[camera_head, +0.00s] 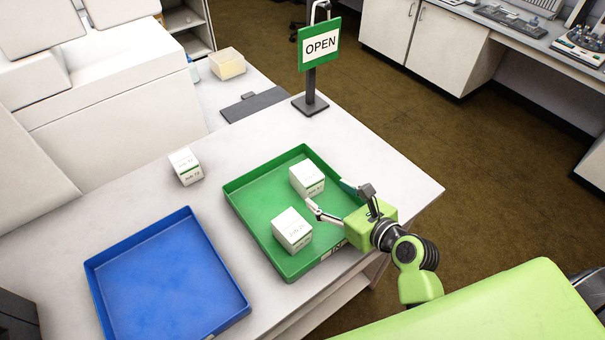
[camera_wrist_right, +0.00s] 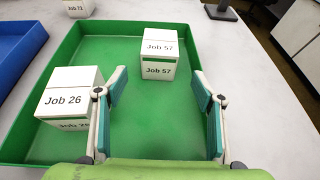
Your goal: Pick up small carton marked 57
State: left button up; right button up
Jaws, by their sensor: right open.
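The small white carton marked 57 (camera_head: 307,180) stands upright in the green tray (camera_head: 242,222), near its far edge. In the right wrist view the carton (camera_wrist_right: 159,54) reads "Job 57" and is ahead of the fingers, roughly centred between them. My right gripper (camera_head: 328,195) is open and empty, reaching over the tray from its right side. In the wrist view the fingers (camera_wrist_right: 160,85) are spread apart, with bare green tray floor between them. The carton is not between the fingertips. My left gripper is out of view.
A carton marked 26 (camera_wrist_right: 69,97) stands in the tray close beside the left finger; it also shows in the head view (camera_head: 292,230). A carton marked 72 (camera_head: 186,167) stands on the white table. A blue tray (camera_head: 165,280) lies to the left. An OPEN sign (camera_head: 320,45) stands behind.

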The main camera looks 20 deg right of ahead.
aim_at(316, 186)
jog(key=x, duration=0.5)
jog(key=shift+w, duration=0.1)
jog(key=shift+w+a+f, duration=0.1)
jog(key=shift+w+f, duration=0.1)
jog(key=shift+w, duration=0.05)
jog(key=shift+p+x, duration=0.6)
jog(key=shift+x, duration=1.45)
jog(key=shift+w+a+f, duration=0.2)
jog(key=shift+w+f, duration=0.05)
jog(key=shift+w, duration=0.2)
pick_arm(q)
jog(key=shift+s+d+r, duration=0.15)
jog(key=shift+s+r, duration=0.4)
jog(key=shift+r, duration=0.3)
pick_arm(e)
jog(key=shift+s, duration=0.1)
jog(key=shift+c, duration=1.4)
pick_arm(q)
jog(key=shift+s, duration=0.2)
pick_arm(e)
jog(key=c, duration=0.9)
